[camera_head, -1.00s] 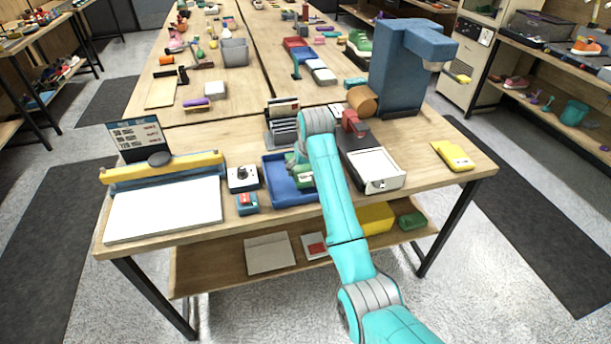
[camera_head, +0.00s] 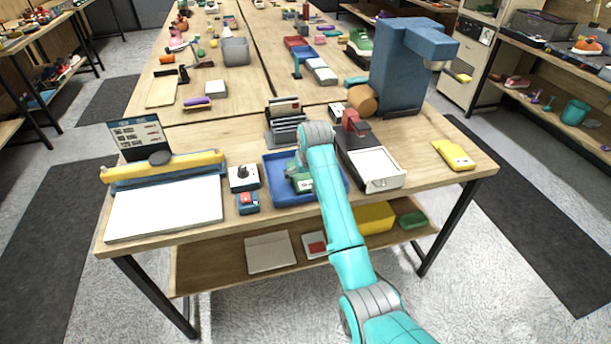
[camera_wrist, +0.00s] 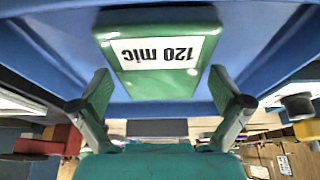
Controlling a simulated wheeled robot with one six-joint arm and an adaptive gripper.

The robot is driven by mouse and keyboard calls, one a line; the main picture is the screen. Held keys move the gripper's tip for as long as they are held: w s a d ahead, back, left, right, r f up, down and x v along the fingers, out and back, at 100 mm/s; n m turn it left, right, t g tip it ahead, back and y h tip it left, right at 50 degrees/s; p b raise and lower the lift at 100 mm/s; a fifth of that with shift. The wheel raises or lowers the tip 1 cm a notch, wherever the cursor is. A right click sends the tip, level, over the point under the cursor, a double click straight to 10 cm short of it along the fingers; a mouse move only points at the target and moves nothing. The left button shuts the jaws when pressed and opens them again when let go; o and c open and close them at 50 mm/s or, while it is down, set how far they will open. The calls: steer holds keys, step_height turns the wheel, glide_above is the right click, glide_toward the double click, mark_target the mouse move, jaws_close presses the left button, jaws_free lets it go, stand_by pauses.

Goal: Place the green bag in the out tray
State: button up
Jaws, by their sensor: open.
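The green bag is a flat green pack (camera_head: 304,185) with a white label. It lies in the blue tray (camera_head: 272,172) on the near bench, left of my forearm. In the wrist view the pack (camera_wrist: 158,82) shows its label, "120 mic", upside down, against the blue tray (camera_wrist: 50,45). My gripper (camera_wrist: 160,92) is open, with one finger on each side of the pack's near end and visible gaps between. In the head view my gripper (camera_head: 297,177) is low over the tray, partly hidden by my arm.
A file rack (camera_head: 284,125) stands behind the tray. A white-topped drawer unit (camera_head: 380,170) is to its right, and small devices (camera_head: 243,177) and a paper trimmer (camera_head: 165,205) are to its left. A tall blue machine (camera_head: 400,75) stands back right. A yellow pack (camera_head: 453,155) lies far right.

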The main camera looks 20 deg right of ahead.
steer(key=v, duration=1.2)
steer(key=shift+r, duration=0.1)
